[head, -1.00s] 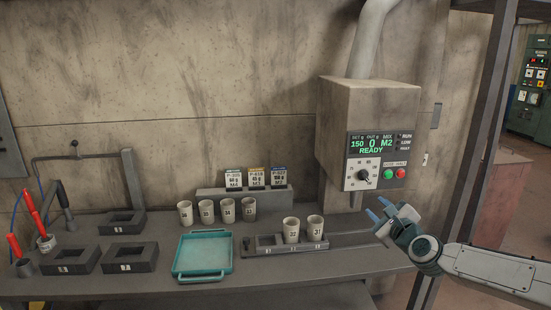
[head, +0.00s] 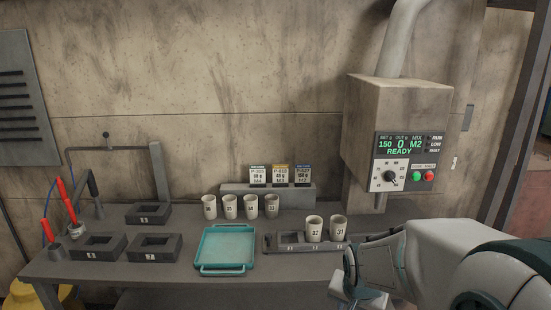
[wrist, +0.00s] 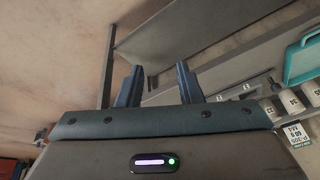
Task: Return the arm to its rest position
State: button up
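My gripper (wrist: 158,84) shows in the wrist view with its two blue-grey fingers spread apart and nothing between them, so it is open. In the head view my arm fills the lower right, close to the camera; the fingertips are hard to make out there. The gripper is clear of the cups and the tray.
The bench holds a teal tray (head: 203,253), a rack (head: 268,246) with two cups (head: 314,229), a row of several cups (head: 230,207) and dark square fixtures (head: 128,254). A dispenser box (head: 400,110) reading READY hangs at the right.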

jog(key=s+a+r+n, duration=0.2)
jog(key=s+r+n, duration=0.3)
jog(key=s, duration=0.8)
jog(key=shift+s+r+n+g+y, duration=0.3)
jog(key=shift+r+n+y, duration=0.1)
jog(key=shift+r, duration=0.85)
